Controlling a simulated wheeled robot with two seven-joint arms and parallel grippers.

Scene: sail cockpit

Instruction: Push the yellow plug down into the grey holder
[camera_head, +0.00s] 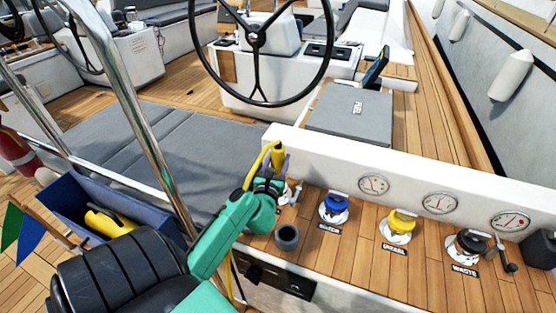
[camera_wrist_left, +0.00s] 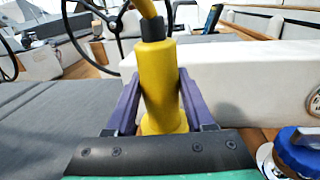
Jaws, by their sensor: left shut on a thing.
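The yellow plug (camera_head: 277,156) is upright, with a yellow cable curving from its top. My left gripper (camera_head: 280,168) is shut on it, its purple fingers on either side. In the left wrist view the plug (camera_wrist_left: 160,85) stands between the fingers, with a dark collar and cable above. The grey holder (camera_head: 287,237) is a small round open cup on the wooden deck, below the gripper and slightly to its right in the head view. The plug is held above and apart from it. The holder is not visible in the left wrist view. My right gripper is not in view.
Blue (camera_head: 333,207), yellow (camera_head: 400,225) and black (camera_head: 468,245) deck caps stand to the right of the holder. A white wall with gauges (camera_head: 440,203) rises behind. A steel rail (camera_head: 130,100) and an open blue box (camera_head: 62,190) are at left.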

